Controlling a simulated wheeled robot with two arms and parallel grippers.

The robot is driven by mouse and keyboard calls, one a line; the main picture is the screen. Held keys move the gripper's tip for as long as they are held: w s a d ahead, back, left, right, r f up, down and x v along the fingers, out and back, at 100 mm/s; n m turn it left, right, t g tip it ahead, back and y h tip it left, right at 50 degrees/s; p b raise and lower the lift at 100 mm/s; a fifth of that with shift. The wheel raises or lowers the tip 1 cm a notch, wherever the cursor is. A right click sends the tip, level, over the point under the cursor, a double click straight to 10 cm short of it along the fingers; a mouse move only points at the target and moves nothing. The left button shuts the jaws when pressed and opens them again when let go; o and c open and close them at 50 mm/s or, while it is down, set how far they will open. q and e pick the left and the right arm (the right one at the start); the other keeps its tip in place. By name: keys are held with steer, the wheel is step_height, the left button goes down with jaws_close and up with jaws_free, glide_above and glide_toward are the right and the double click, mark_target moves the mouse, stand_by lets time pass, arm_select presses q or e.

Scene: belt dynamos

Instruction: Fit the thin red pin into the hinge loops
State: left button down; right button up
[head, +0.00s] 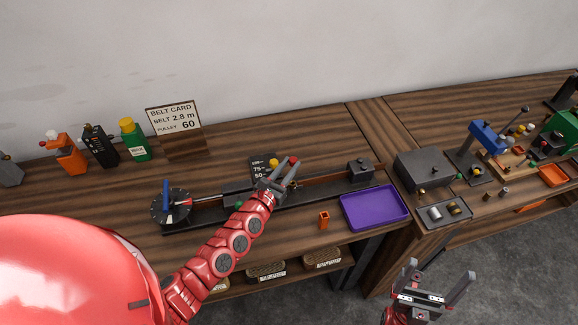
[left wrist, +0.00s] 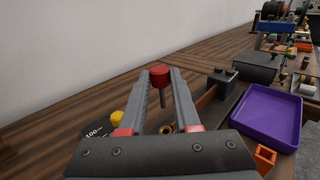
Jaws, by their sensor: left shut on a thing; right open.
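My left gripper (head: 285,168) is shut on the red pin (head: 294,159) above the dark belt rig (head: 320,187). In the left wrist view the pin (left wrist: 159,76) shows a thick red head and a thin grey shaft hanging down between the fingertips (left wrist: 160,84). Small brass-coloured parts (left wrist: 166,128) show below, between the fingers. They may be the hinge loops, but the gripper partly covers them and I cannot tell how they are lined up. The pin looks apart from them. A brown belt strip (left wrist: 206,99) runs to a dark block. My right gripper (head: 440,272) is open and empty over the floor.
A purple tray (head: 374,208) and an orange holder (head: 323,220) stand in front of the rig. A dial (head: 171,207) is at its left end. Bottles (head: 134,139) and a belt card (head: 174,118) stand at the back left. A second bench with tools is at right.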

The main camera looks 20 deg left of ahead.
arm_select(q)
steer(key=shift+f+b, duration=1.7)
steer(key=shift+f, duration=0.35)
steer(key=shift+f+b, duration=2.5)
steer(key=shift+b, duration=0.1)
steer(key=c, duration=0.6)
jaws_free()
steer(key=shift+o, duration=0.2)
steer(key=shift+s, duration=0.1)
steer(key=s, duration=0.3)
steer(key=s+a, duration=0.1)
steer(key=s, duration=0.2)
steer(key=s+a+b, duration=0.1)
steer(key=s, duration=0.2)
steer(key=shift+s+f, duration=0.1)
steer(key=s, duration=0.2)
steer(key=s+p, duration=0.1)
steer(key=s, duration=0.1)
steer(key=s+a, duration=0.1)
steer(key=s, duration=0.1)
steer(key=shift+s+r, duration=0.15)
steer(key=shift+r, duration=0.1)
steer(key=shift+s+a+f+p, duration=0.15)
steer(key=shift+s+p, duration=0.25)
steer(key=shift+s, duration=0.3)
